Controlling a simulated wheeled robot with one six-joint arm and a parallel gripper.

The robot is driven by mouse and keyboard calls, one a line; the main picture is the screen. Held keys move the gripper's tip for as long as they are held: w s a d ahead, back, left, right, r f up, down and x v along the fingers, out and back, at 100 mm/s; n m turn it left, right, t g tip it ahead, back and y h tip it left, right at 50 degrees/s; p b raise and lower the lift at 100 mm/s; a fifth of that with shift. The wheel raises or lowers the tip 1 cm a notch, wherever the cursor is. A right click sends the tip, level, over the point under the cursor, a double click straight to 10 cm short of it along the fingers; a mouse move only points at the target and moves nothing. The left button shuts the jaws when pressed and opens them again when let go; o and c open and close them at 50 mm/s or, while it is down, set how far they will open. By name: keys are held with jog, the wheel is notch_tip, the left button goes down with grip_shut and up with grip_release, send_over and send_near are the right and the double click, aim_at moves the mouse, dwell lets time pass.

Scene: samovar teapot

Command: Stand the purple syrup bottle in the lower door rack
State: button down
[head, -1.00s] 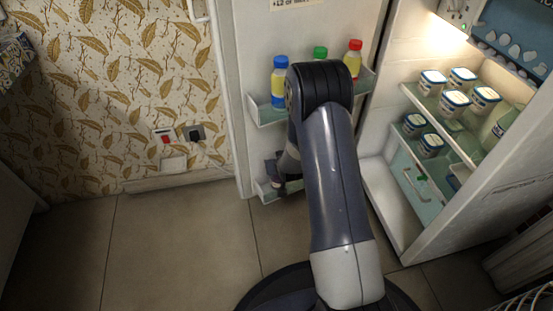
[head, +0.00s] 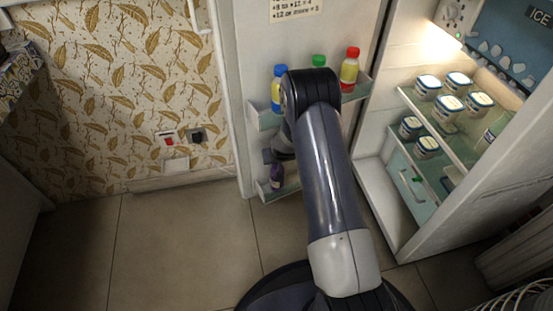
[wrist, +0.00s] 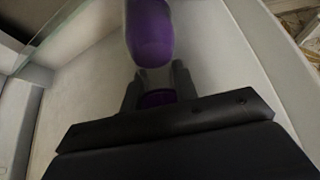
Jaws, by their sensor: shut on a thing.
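The purple syrup bottle (head: 277,176) shows in the head view at the left end of the lower door rack (head: 268,194). It looks upright, with its lower part behind the rack's front lip; whether its base touches the rack floor I cannot tell. In the wrist view the purple bottle (wrist: 150,35) lies between the fingers of my gripper (wrist: 157,80), which is shut on it near its narrow part. In the head view my gripper (head: 272,156) is at the bottle's top, partly hidden by my arm.
The upper door rack (head: 268,119) holds a blue-capped bottle (head: 278,90), a green-capped bottle (head: 318,61) and a red-capped bottle (head: 349,68). The open fridge to the right has shelves with several white tubs (head: 450,103). The tiled floor (head: 170,240) at left is clear.

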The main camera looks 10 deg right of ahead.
dwell(0.3)
jog(key=shift+f, duration=0.2)
jog(key=c, duration=1.1)
grip_release()
jog(key=p+v, duration=0.3)
jog(key=v, duration=0.9)
jog(key=shift+r, duration=0.15)
